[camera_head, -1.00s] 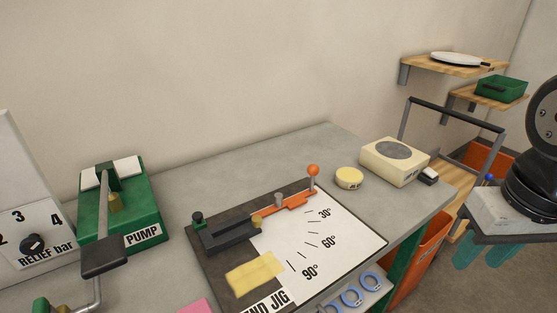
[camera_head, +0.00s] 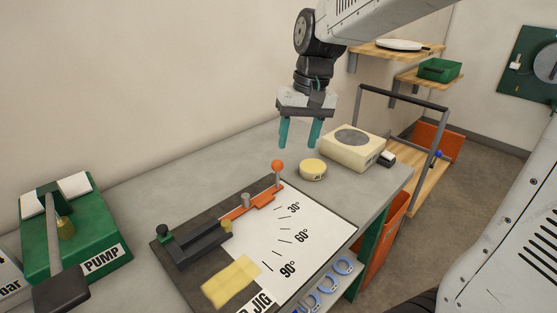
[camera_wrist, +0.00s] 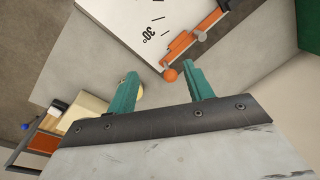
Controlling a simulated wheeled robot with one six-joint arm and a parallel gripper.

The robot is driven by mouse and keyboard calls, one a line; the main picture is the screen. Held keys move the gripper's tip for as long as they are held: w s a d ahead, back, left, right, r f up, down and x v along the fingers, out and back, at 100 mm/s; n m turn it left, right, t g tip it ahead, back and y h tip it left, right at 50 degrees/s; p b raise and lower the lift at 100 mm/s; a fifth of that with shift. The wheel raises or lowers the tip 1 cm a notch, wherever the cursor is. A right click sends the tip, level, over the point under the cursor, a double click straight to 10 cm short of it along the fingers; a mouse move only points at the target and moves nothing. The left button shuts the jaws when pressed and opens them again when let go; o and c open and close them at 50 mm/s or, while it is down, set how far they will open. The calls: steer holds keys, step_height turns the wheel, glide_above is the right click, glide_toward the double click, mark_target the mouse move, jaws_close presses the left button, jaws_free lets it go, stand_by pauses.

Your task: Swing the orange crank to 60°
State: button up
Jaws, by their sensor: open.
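The orange crank (camera_head: 248,206) lies on the bend jig, with an upright post and round orange knob (camera_head: 278,166) at its outer end. It points toward the upper right, short of the 30° mark on the white dial plate (camera_head: 310,228), which also carries 60° and 90°. My gripper (camera_head: 299,146) hangs above the table behind the knob, open and empty, with teal fingers pointing down. In the wrist view the knob (camera_wrist: 170,75) shows between and beyond the open fingers (camera_wrist: 164,82), apart from them. The crank arm (camera_wrist: 190,40) runs up and right from it.
A green pump (camera_head: 75,240) is at the left. A yellow cloth (camera_head: 231,281) lies on the jig.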

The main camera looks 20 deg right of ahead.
steer(key=w+f, duration=0.4)
steer(key=w, duration=0.4)
steer(key=shift+m+y, duration=0.3)
steer(key=f, duration=0.2)
steer(key=a+f, duration=0.1)
steer(key=f, duration=0.4)
steer(key=shift+w+a+f, duration=0.1)
steer(key=shift+w+a, duration=0.05)
